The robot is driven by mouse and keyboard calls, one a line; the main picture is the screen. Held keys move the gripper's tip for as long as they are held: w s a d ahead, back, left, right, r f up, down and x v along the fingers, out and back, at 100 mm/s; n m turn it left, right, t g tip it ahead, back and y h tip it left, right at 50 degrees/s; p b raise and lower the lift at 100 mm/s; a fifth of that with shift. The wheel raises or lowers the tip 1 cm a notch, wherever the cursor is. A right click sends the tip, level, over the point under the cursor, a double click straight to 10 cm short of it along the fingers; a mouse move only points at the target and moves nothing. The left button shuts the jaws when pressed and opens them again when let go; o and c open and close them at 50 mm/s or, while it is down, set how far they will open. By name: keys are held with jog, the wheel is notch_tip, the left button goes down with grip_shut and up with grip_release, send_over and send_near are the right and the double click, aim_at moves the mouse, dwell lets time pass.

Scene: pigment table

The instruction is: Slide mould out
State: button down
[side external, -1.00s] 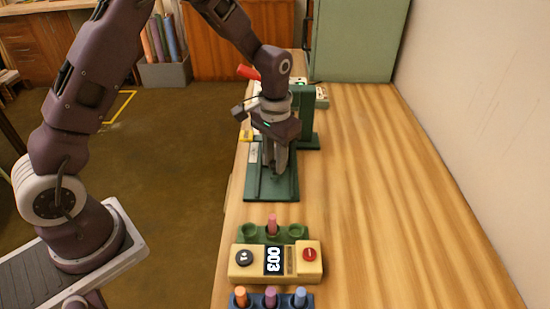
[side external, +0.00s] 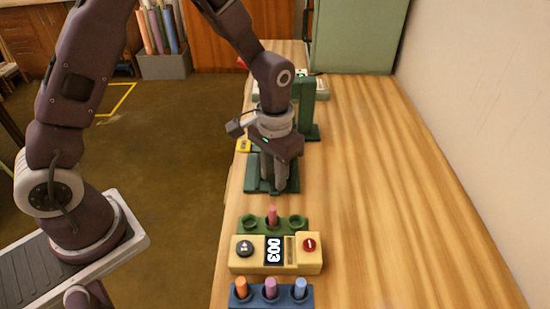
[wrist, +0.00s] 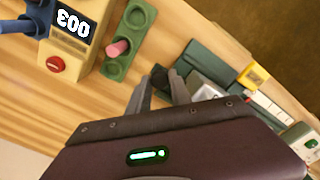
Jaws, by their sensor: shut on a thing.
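My gripper (side external: 271,184) points down over the near end of the green press base (side external: 252,182) in the side view. In the wrist view my gripper (wrist: 160,82) has its fingertips around a small dark knob (wrist: 158,77), seemingly the mould's handle. A grey block (wrist: 208,92), possibly the mould's body, is partly hidden behind a finger. The green base also shows in the wrist view (wrist: 206,62). The press's upright (side external: 308,110) stands behind my gripper. My wrist hides much of the base and whatever lies on it in the side view.
A green holder (side external: 254,223) with one pink stick (side external: 272,214) stands in front of the press. Nearer are a cream timer (side external: 300,258) reading 003 and a blue rack (side external: 255,300) with coloured sticks. A yellow tag (side external: 243,146) lies left. The table's right is clear.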

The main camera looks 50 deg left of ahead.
jog(key=shift+s+d, duration=0.2)
jog(key=shift+d, duration=0.05)
jog(key=c, duration=1.2)
grip_release()
jog(key=shift+r, duration=0.4)
notch_tip(320, 180, up, 6)
jog(key=shift+r, duration=0.15)
jog(key=shift+r, duration=0.1)
